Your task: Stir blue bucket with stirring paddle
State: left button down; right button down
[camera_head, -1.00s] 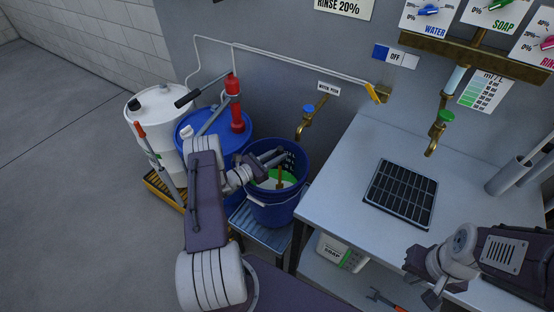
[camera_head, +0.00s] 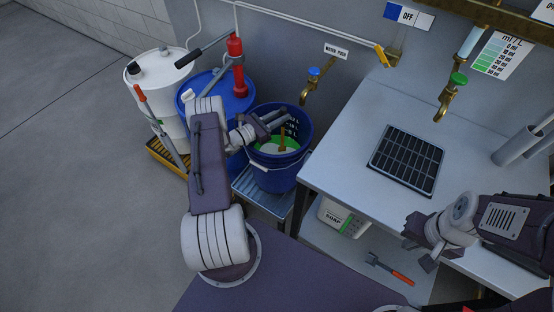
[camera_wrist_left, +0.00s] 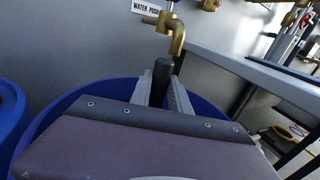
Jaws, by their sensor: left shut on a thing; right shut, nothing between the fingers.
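The blue bucket (camera_head: 276,178) stands upright on a slatted stand, with green and white contents (camera_head: 276,147) inside. My left gripper (camera_head: 284,118) reaches over its rim from the left and is shut on the stirring paddle. The paddle's bottom end is hidden in the contents. My right gripper (camera_head: 427,246) is shut and empty in front of the worktop on the right.
A brass tap (camera_head: 308,90) sits on the wall behind the bucket. A blue drum (camera_head: 238,103) and white drum (camera_head: 160,82) stand to the left. The grey worktop (camera_head: 340,155) with a black grate (camera_head: 407,160) lies right. A soap container (camera_head: 342,217) is on the shelf below.

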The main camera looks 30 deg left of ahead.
pick_arm(q)
jog(key=shift+w+a+f, duration=0.15)
jog(key=shift+w+a, duration=0.05)
jog(key=shift+w, duration=0.15)
jog(key=shift+w+a, duration=0.1)
jog(key=shift+w, duration=0.05)
pick_arm(e)
jog(key=shift+f, duration=0.5)
